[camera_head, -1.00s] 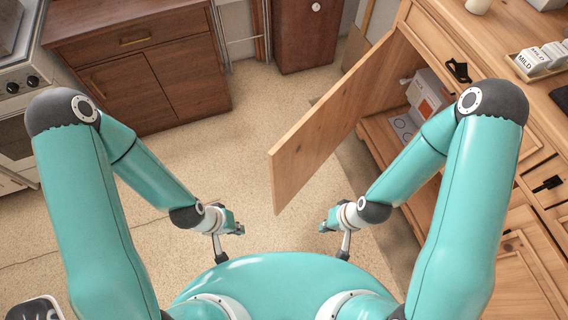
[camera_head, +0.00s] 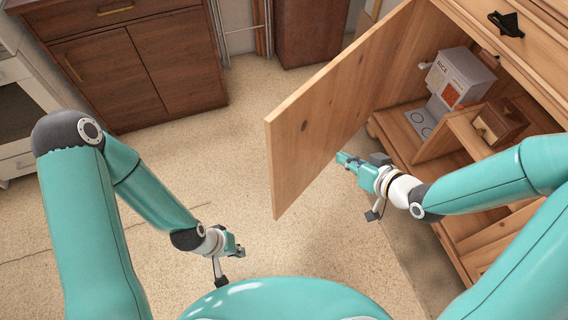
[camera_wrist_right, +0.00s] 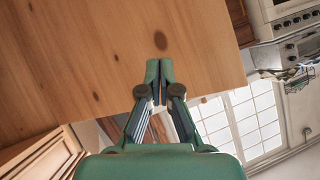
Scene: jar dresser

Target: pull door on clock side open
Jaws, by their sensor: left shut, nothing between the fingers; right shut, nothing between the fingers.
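The light wooden dresser door (camera_head: 318,125) stands swung well out from the dresser (camera_head: 535,62) in the head view. My right gripper (camera_head: 343,158) is shut and empty, on the inner side of the door near its lower part. In the right wrist view the door (camera_wrist_right: 120,45) fills the upper left, and the shut fingertips (camera_wrist_right: 159,66) show in front of its surface. I cannot tell whether they touch it. My left gripper (camera_head: 238,251) is shut and empty over the floor, left of the door. No clock shows.
Inside the open compartment are a grey machine marked RICE (camera_head: 460,78) and a small wooden drawer box (camera_head: 498,123). A black handle (camera_head: 506,24) sits on the dresser front. A dark brown cabinet (camera_head: 135,65) stands at the back left. The floor (camera_head: 205,165) between is clear.

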